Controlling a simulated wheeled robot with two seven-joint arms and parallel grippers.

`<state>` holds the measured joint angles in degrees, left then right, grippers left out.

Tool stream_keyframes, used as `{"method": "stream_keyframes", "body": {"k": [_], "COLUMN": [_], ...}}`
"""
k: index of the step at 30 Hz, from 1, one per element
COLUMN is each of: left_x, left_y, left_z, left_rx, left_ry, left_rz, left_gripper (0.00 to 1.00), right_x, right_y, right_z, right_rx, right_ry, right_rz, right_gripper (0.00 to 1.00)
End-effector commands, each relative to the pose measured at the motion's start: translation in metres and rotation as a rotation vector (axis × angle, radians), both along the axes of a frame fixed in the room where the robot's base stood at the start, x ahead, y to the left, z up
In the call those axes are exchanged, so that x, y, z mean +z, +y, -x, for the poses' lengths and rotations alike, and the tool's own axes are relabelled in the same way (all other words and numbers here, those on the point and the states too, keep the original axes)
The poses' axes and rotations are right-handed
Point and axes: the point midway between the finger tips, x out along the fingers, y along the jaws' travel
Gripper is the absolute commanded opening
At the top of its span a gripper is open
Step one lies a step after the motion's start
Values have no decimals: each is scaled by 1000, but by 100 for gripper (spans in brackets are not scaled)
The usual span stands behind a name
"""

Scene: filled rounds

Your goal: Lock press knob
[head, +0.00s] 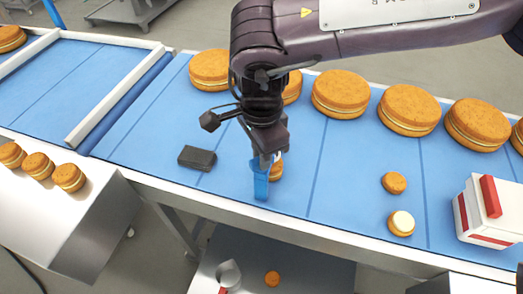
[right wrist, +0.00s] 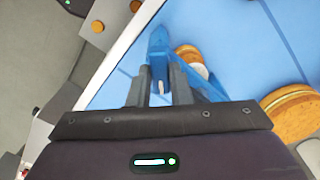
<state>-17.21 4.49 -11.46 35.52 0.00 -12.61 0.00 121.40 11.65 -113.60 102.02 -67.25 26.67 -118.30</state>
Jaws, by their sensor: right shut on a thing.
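My right gripper (head: 265,158) reaches down over the blue belt from the top middle of the head view. It is shut on a blue piece (head: 261,185) that stands out below the fingertips, close to the belt's front edge. In the right wrist view the blue piece (right wrist: 157,44) shows between and beyond the two grey fingers (right wrist: 160,84). A small round cookie (head: 277,170) lies right beside it, partly hidden by the gripper. I cannot make out a press knob for certain. My left gripper is not in view.
A dark block (head: 197,158) lies on the belt left of the gripper. Large filled cookies (head: 340,94) line the back edge. Two small rounds (head: 395,183) and a white and red box (head: 488,212) are at the right. The belt between is clear.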

Motion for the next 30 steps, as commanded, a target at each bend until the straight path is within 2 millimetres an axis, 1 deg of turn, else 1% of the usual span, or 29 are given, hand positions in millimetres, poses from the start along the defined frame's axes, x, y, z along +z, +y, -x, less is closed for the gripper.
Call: {"method": "stream_keyframes", "body": {"k": [9,18,24,30], "left_x": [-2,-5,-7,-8], "left_y": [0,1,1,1], "left_z": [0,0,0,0], "left_rx": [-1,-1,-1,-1], "left_ry": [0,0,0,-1], "left_rz": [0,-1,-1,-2], "left_gripper": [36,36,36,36], "right_x": [0,0,1,1], "right_y": [1,0,0,0], "right_z": [-1,-1,-2,-2], "right_rx": [-306,-565,-694,-772], "right_ry": [-1,-1,-2,-2], "right_rz": [-3,-2,-2,-2], "right_gripper": [0,0,0,0]}}
